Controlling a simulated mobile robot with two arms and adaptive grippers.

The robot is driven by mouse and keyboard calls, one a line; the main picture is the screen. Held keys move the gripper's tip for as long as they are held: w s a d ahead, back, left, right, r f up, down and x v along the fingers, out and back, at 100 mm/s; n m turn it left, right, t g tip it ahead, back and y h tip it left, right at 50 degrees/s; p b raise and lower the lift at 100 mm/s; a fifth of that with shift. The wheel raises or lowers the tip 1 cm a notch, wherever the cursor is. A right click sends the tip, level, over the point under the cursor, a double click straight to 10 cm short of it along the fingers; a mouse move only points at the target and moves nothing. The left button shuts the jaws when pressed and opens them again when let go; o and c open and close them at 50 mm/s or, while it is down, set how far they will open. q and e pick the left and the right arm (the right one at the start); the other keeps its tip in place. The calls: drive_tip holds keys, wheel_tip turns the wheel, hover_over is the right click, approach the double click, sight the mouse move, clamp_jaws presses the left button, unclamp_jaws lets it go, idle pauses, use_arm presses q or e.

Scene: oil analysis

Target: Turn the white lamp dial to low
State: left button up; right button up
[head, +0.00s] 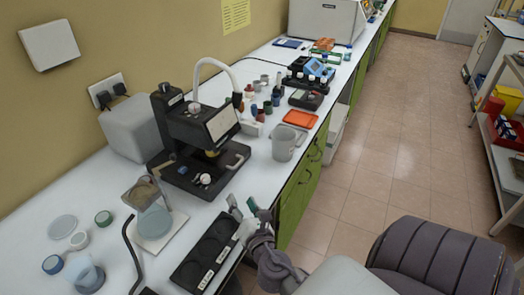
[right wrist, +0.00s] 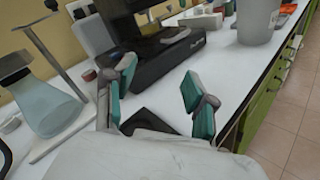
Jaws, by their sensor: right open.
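A black instrument (head: 190,150) with a tilted pale panel stands on the white bench; its dark base also shows in the right wrist view (right wrist: 155,58). A small white knob (head: 204,179) sits low on the front of its base, and another pale knob (head: 194,107) sits higher up. I cannot tell for sure which is the lamp dial. My right gripper (head: 245,207) is open and empty by the bench's front edge, in front of the instrument and apart from it. Its two green-padded fingers (right wrist: 161,95) are spread in the right wrist view. My left gripper is out of view.
A black labelled tray (head: 205,255) lies close to my right gripper. A flask (head: 154,220) on a stand is to the left. Small jars and an orange tray (head: 300,118) are farther back. The aisle floor is clear.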

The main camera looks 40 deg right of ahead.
drive_tip(key=s+m+g, duration=0.1)
drive_tip(key=m, duration=0.1)
drive_tip(key=d+m+h, duration=0.1)
drive_tip(key=m, duration=0.1)
drive_tip(key=s+f+m+g, duration=0.1)
drive_tip(key=m, duration=0.1)
drive_tip(key=shift+s+d+m+g, duration=0.25)
drive_tip(key=shift+s+m+g, duration=0.05)
drive_tip(key=shift+s, duration=0.05)
drive_tip(key=s+a+f+m+g+y, duration=0.4)
drive_tip(key=s+a+f+m+g, duration=0.2)
drive_tip(key=s+f+m, duration=0.4)
drive_tip(key=shift+s+a+f+m+g+b, duration=0.35)
drive_tip(key=shift+f+m+g, duration=0.5)
drive_tip(key=shift+m, duration=0.75)
drive_tip(key=s+a+f+g+y, duration=0.1)
drive_tip(key=s+a+f, duration=0.15)
drive_tip(key=f, duration=0.85)
drive_tip(key=s+a+f+g+y, duration=0.15)
drive_tip(key=s+f, duration=0.25)
drive_tip(key=f, duration=0.8)
drive_tip(key=s+d+f+m+g, duration=0.1)
drive_tip(key=s+f+m+g, duration=0.1)
drive_tip(key=s+f, duration=1.2)
drive_tip(key=s+m, duration=0.1)
drive_tip(key=s, duration=0.3)
drive_tip(key=shift+s+f+y, duration=0.15)
drive_tip(key=shift+y, duration=0.2)
